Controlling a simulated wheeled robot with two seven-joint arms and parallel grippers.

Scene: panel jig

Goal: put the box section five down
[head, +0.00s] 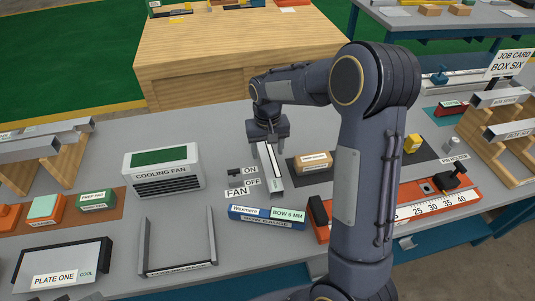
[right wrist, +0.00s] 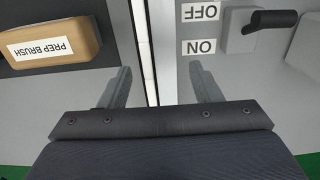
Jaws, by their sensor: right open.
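A long pale bar (head: 272,172), which looks like the box section, lies on the grey bench left of the prep brush. I cannot read a name on it. My right gripper (head: 268,137) is over its far end, pointing down. In the right wrist view the bar (right wrist: 144,45) runs between the two open fingers (right wrist: 161,85), with a gap on both sides. The gripper's palm hides the bar's near part in that view. My left gripper is not in view.
The prep brush (head: 310,162) and the fan switch (head: 236,177) flank the bar. The blue bow gauge (head: 266,216) is in front; the cooling fan box (head: 162,172) is left. A rack with bars, one labelled box six (head: 518,131), stands right. My right arm hides some bench.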

